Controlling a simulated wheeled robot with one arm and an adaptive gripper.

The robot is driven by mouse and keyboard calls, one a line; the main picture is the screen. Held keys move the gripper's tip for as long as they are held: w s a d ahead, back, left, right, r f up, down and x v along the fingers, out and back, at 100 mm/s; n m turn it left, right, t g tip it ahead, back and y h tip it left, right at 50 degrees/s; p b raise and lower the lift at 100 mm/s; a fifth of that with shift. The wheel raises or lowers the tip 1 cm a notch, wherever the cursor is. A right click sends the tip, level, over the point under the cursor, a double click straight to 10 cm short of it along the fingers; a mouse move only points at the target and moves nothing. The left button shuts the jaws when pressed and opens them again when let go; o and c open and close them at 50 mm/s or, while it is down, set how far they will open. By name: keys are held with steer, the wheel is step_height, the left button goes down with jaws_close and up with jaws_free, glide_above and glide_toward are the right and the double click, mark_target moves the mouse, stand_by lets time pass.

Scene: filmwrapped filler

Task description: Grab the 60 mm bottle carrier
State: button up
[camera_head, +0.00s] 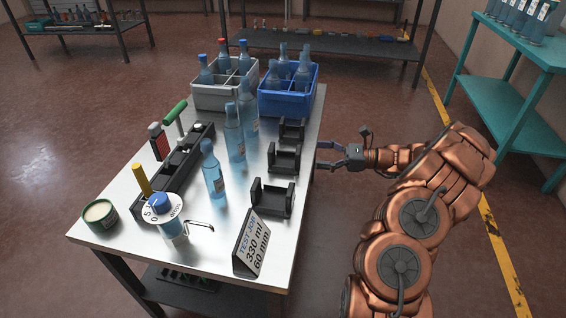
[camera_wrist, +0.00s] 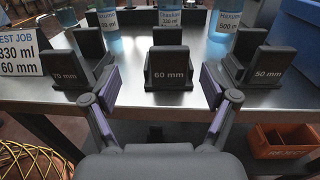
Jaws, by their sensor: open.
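The 60 mm carrier (camera_wrist: 169,84) is a black U-shaped holder with its label facing me. It stands at the table edge, in the middle of three. In the head view it is the middle black holder (camera_head: 284,160). My gripper (camera_head: 321,156) is open and empty, just off the table's right edge, facing the middle carrier. In the wrist view its fingers (camera_wrist: 160,92) spread either side of the 60 mm carrier, short of it.
A sign (camera_head: 252,243) reads TEST JOB, 330 ml, 60 mm. Blue bottles (camera_head: 214,172) stand in a row behind the carriers. A grey crate (camera_head: 211,101) and a blue crate (camera_head: 287,105) hold bottles at the far end. An orange REJECT bin (camera_wrist: 285,146) sits below the tabletop.

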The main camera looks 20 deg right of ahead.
mark_target(297, 149)
steer(key=shift+w+d+f+b+x, duration=0.15)
steer(key=shift+b+x, duration=0.1)
steer(key=shift+x, duration=1)
steer(key=shift+w+d+b+x, duration=0.1)
steer(key=shift+w+b+x, duration=0.15)
steer(key=shift+x, duration=1)
steer(key=shift+w+d+f+b+x, duration=0.1)
steer(key=shift+b+x, duration=0.15)
steer(key=shift+x, duration=1)
steer(key=c, duration=1.4)
